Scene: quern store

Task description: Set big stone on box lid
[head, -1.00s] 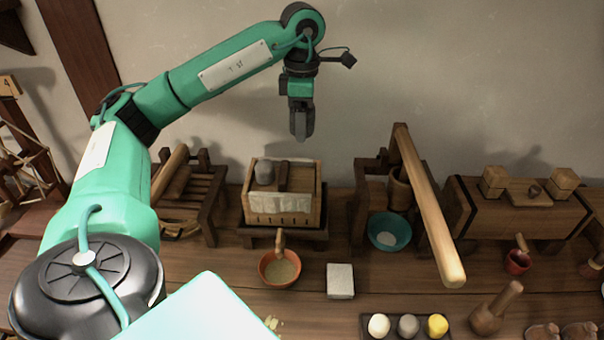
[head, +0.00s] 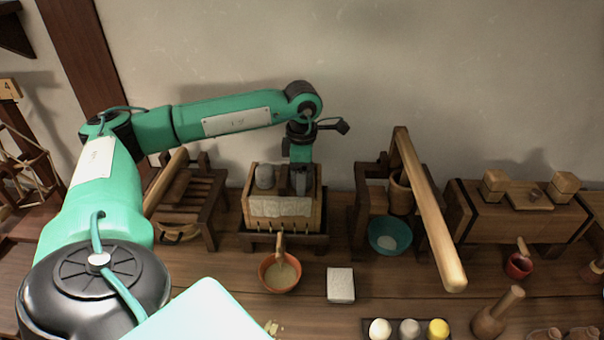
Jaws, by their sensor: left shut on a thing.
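The wooden box (head: 283,220) stands on a dark stand left of centre, with pale cloth over its front. A dark wooden lid piece (head: 283,182) shows in its top. My left gripper (head: 301,178) points down over the right part of the box top, shut on a grey thing that looks like the big stone. Fingers and stone are hard to tell apart, and I cannot tell whether it touches the lid. My right gripper is not in view.
A slatted rack (head: 190,200) stands left of the box. A wooden press with a long slanted beam (head: 430,210) stands to the right.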

